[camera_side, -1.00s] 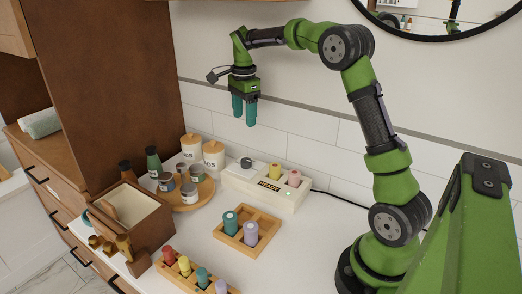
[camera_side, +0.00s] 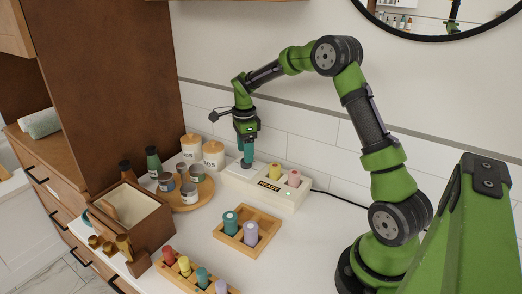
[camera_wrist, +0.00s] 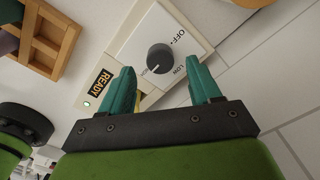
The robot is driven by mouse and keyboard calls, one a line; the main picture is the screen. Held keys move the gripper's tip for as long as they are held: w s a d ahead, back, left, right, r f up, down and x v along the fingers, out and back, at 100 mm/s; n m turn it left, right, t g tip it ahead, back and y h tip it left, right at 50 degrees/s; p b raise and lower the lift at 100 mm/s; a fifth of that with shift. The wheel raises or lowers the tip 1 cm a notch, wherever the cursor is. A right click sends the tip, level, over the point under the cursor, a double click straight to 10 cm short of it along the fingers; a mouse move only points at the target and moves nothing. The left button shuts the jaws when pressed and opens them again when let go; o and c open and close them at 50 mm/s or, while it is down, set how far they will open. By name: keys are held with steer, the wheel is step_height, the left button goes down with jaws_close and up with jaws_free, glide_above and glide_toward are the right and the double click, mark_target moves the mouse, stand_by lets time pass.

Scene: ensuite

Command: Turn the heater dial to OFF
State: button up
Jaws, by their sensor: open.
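The heater is a white box (camera_side: 288,201) against the wall, with a READY display (camera_wrist: 101,87) and a lit green light. Its black dial (camera_wrist: 160,58) sits on a white panel marked OFF and LOW. The dial's white mark points toward the lower left in the wrist view, away from OFF; the lettering beside it is too small to read surely. My gripper (camera_side: 246,164) points down just above the dial end of the heater. In the wrist view its teal fingers are open and empty, one to each side of the dial. In the side view the fingers hide the dial.
A yellow roller (camera_side: 275,170) and a pink roller (camera_side: 294,178) stand in the heater, right of my gripper. A wooden tray (camera_side: 228,238) with two rollers is in front. Jars on a round board (camera_side: 190,206) and lidded canisters (camera_side: 213,154) stand close on the left.

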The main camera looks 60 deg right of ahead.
steer(key=shift+f, duration=1.6)
steer(key=c, duration=1)
steer(key=shift+c, duration=0.2)
